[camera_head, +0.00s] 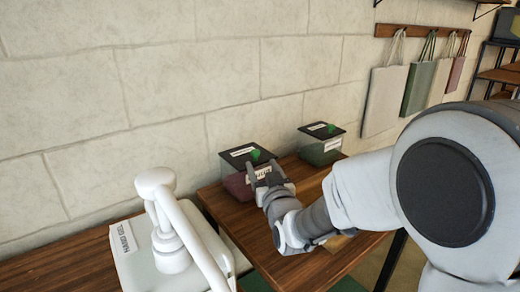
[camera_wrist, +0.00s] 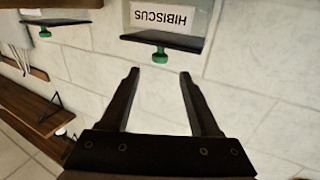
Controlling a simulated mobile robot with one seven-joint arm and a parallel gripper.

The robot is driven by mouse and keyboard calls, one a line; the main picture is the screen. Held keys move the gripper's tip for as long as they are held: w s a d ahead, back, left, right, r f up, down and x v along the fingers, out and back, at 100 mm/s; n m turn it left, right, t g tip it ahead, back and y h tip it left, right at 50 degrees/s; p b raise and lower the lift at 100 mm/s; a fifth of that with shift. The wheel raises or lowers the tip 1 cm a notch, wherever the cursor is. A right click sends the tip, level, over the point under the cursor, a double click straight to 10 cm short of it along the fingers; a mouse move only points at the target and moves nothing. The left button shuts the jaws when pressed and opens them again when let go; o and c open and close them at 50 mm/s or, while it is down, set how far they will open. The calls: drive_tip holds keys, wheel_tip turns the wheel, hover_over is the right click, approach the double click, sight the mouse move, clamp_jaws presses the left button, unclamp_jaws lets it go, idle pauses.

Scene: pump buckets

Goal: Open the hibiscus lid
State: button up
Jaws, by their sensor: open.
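The hibiscus container (camera_head: 236,187) is a clear box with dark red contents on the wooden table. Its dark lid (camera_head: 239,155) lies on top and carries a green knob (camera_head: 255,154). The wrist view is upside down and shows the HIBISCUS label (camera_wrist: 165,17), the dark lid (camera_wrist: 150,39) and the green knob (camera_wrist: 160,56). My gripper (camera_head: 263,167) is open and empty at the near side of the container. In the wrist view, my gripper (camera_wrist: 159,72) has its fingertips on either side of the knob's line, just short of it.
A second clear box (camera_head: 318,152) with green contents and a dark lid stands to the right. A white pump bucket (camera_head: 150,262) stands at the front left. A stone wall (camera_head: 150,90) is close behind. Cloth bags (camera_head: 383,100) hang at the right.

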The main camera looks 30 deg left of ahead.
sight(254, 151)
drive_tip(key=b+x, duration=0.1)
drive_tip(key=x, duration=1)
drive_tip(key=shift+w+a, duration=0.2)
drive_tip(key=shift+w, duration=0.05)
clamp_jaws()
idle(1.1)
